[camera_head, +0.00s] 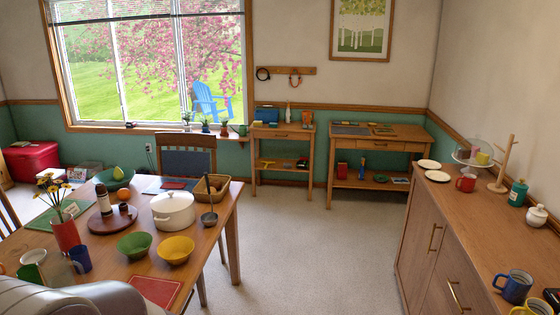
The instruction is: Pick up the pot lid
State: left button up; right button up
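A white pot (174,220) with side handles stands on the wooden dining table at the left. Its white lid (173,200) sits on top of it, with a small knob in the middle. A grey rounded part of my own body shows at the bottom left corner. Neither of my grippers is in the picture, so their states do not show.
On the dining table (210,236), a green bowl (134,244) and a yellow bowl (175,249) stand before the pot. A ladle (209,212) and a basket (211,187) are right of it. Open floor (310,240) lies between table and sideboard (445,213).

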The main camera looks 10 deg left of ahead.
aim_at(170, 202)
jog(key=i, duration=2.3)
jog(key=i+u, duration=0.45)
jog(key=i, duration=0.15)
jog(key=i+l+u, duration=0.2)
jog(key=i+u, duration=0.25)
jog(key=i+j+u, duration=0.15)
jog(key=i+u, duration=0.45)
jog(key=u, duration=0.25)
jog(key=i+u, duration=0.4)
jog(key=k, duration=0.1)
